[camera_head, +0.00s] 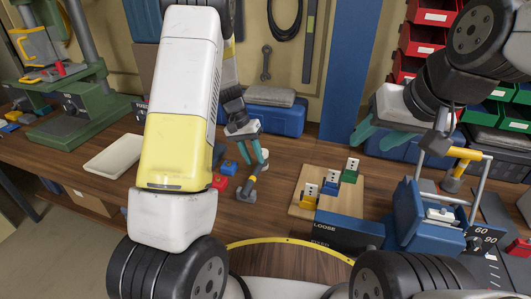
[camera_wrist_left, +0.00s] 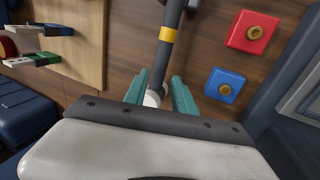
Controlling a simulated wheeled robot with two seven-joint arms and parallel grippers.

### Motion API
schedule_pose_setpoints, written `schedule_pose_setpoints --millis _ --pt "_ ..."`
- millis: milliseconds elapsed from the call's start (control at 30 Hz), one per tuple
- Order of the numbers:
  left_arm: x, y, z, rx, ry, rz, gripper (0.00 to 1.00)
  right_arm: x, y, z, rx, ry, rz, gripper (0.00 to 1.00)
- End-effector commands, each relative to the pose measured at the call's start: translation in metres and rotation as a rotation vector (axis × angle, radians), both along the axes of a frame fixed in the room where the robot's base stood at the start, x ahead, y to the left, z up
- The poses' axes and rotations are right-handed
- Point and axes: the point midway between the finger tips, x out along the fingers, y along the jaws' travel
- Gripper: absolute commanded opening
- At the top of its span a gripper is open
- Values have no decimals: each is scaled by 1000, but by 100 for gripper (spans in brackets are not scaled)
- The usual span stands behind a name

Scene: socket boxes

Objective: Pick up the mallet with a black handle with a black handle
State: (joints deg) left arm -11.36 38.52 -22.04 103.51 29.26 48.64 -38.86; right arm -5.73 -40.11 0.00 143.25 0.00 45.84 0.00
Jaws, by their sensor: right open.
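A mallet with a dark handle and a yellow band (camera_head: 251,181) is on the wooden table, left of centre in the head view. In the left wrist view its handle (camera_wrist_left: 166,50) runs up from between my teal fingertips, and its head is cut off at the top edge. A pale round piece shows low between the fingers. My left gripper (camera_head: 256,145) is at the handle's far end, pointing down, one finger (camera_wrist_left: 160,78) on either side. Whether the fingers press on it cannot be told. My right gripper (camera_head: 400,136) is open and empty, above the table at right.
Red (camera_wrist_left: 252,32) and blue (camera_wrist_left: 223,85) blocks lie close to the mallet. A wooden board (camera_head: 334,190) with yellow, blue and green socket pieces stands to its right. A blue toolbox (camera_head: 275,118) is behind, an open blue box (camera_head: 407,215) at right, a white tray (camera_head: 114,156) at left.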

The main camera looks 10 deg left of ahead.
Motion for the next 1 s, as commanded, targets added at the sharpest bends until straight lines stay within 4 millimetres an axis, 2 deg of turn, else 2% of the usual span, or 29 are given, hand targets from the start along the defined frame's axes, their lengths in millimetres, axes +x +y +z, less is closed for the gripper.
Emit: schedule_pose_setpoints --millis 300,600,767,1000 --pt "0 -16 -42 1 2 0 32 0 0 0 0 0 0 46" --pt "0 -17 -46 0 -1 1 32 0 0 0 0 0 0 46" --pt "0 -17 -46 0 -1 1 2 0 0 0 0 0 0 46" --pt "0 -17 -46 0 -1 1 0 0 0 0 0 0 0 46"
